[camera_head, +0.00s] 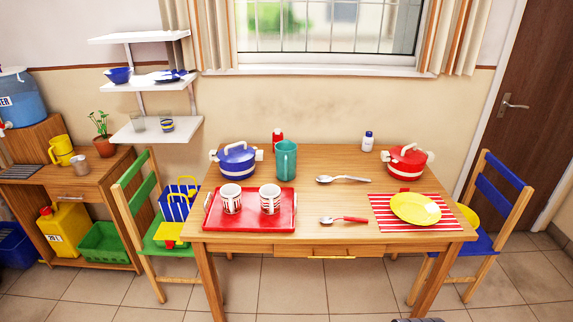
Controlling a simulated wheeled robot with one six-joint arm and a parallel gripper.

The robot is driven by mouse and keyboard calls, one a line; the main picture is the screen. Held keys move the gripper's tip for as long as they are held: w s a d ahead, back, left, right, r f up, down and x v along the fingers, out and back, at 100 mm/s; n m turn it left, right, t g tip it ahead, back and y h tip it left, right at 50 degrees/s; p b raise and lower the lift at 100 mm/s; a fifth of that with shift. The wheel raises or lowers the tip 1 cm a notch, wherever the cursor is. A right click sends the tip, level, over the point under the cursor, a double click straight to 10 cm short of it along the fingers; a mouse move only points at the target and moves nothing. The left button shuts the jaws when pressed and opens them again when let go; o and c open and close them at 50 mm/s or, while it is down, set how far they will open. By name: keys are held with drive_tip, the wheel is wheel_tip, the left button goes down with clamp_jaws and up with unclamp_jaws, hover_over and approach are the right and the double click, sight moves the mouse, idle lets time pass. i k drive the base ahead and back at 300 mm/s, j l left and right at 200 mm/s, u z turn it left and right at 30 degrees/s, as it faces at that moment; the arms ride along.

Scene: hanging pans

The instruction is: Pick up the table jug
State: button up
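The table jug (286,161) is teal and stands upright on the wooden table (345,205), a little left of the middle and towards the back. It stands just right of a blue-and-white lidded pot (237,161) and behind a red tray (250,222). Nothing hides it from this camera. My gripper does not show; only a small dark grey piece, too little to identify, shows at the bottom edge right of centre.
Two patterned cups (231,199) stand on the tray. A red pot (407,162), red bottle (277,138), white bottle (368,141), spoons (343,179) and a yellow plate (415,208) share the table. A green chair (150,225) and a blue chair (490,225) flank it.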

sight(285, 150)
drive_tip(key=i+j, duration=0.3)
drive_tip(key=i, duration=0.2)
drive_tip(key=i+j, duration=0.3)
drive_tip(key=i, duration=0.25)
drive_tip(key=i+j, duration=0.25)
drive_tip(key=i, duration=0.25)
